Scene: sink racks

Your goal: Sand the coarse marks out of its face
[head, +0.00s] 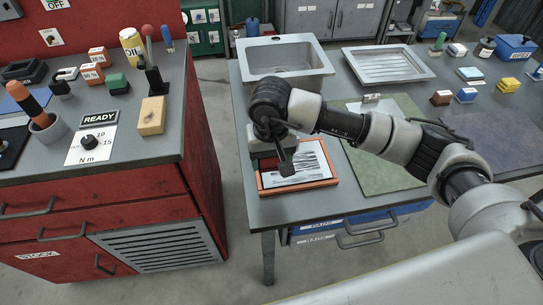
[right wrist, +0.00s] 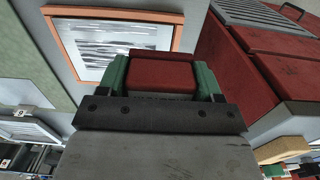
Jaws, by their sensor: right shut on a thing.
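A pale metal plate (head: 312,160) with dark streaky marks on its face lies in an orange frame (head: 300,187) at the bench's front left corner. In the right wrist view the streaked plate (right wrist: 115,42) also shows in its frame (right wrist: 180,38). My right gripper (right wrist: 163,78) is shut on a dark red block (right wrist: 160,76), held between its green fingers. In the head view the gripper (head: 262,162) is at the plate's left rear side, partly hidden by my own wrist. I cannot tell whether the block touches the plate. My left gripper is out of view.
A green mat (head: 384,160) lies right of the frame. A sink (head: 318,75) and a ribbed metal tray (head: 425,72) are behind. Small blocks and a blue box (head: 514,48) stand at right. A red cabinet (head: 120,190) stands left across a floor gap.

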